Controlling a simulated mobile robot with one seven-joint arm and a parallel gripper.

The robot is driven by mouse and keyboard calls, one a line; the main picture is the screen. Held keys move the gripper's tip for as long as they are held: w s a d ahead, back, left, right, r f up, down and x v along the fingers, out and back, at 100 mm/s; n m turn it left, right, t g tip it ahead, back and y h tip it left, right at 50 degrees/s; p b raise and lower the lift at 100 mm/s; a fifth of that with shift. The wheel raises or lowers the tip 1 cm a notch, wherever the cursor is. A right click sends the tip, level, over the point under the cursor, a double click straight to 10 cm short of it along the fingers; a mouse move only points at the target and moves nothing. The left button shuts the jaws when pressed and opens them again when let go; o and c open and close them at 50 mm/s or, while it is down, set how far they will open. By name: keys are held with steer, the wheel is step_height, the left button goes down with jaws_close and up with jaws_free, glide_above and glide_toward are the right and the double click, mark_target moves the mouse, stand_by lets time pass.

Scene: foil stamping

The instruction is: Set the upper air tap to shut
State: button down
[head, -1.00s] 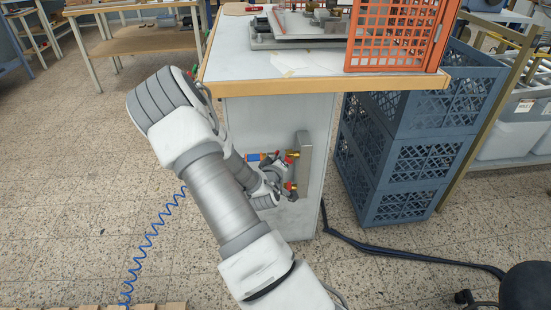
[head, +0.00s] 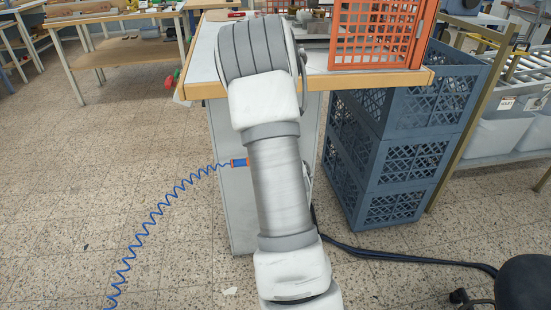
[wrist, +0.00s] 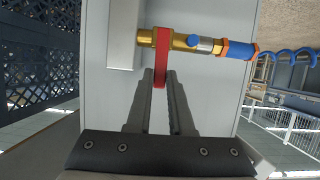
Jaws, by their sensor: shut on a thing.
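In the wrist view a brass air tap (wrist: 182,41) comes out of a grey block (wrist: 123,40) on a pale panel. Its red lever (wrist: 162,58) lies across the line of the tap's body. My gripper (wrist: 160,78) is shut on the free end of this lever, one finger on each side. A blue and orange hose coupling (wrist: 240,49) sits on the tap's outlet. In the head view my arm hides the taps and my gripper; only the coupling (head: 238,162) shows beside it. The other tap is not seen now.
A blue coiled hose (head: 150,222) hangs from the coupling to the left. The workbench top (head: 205,75) overhangs the panel and carries an orange crate (head: 375,38). Blue stacked crates (head: 395,150) stand to the right. The tiled floor at left is open.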

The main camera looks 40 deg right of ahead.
stand_by(0.3)
steer(key=shift+d, duration=0.1)
steer(key=c, duration=0.8)
jaws_free()
steer(key=shift+s, duration=0.1)
steer(key=p+v, duration=0.5)
steer(key=v, duration=0.4)
steer(key=shift+r, duration=0.4)
steer(key=shift+s+p, duration=0.15)
steer(key=shift+p, duration=0.6)
